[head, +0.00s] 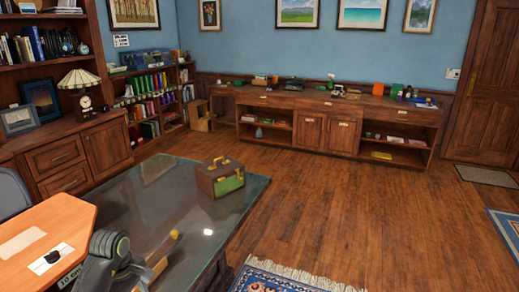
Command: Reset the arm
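A grey and black jointed arm part, mine, rises from the bottom edge at the lower left of the head view. It stands in front of the glass-topped table (150,205). No gripper fingers can be made out on it. My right arm and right gripper do not show. A small yellowish piece (158,266) shows just right of the arm part, and I cannot tell what it is.
A brown and green box with yellow handles (220,177) stands on the glass table. An orange surface (45,235) lies at lower left. Bookcases (160,100) and a long low cabinet (325,128) line the walls. The wood floor (370,205) is clear at centre right.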

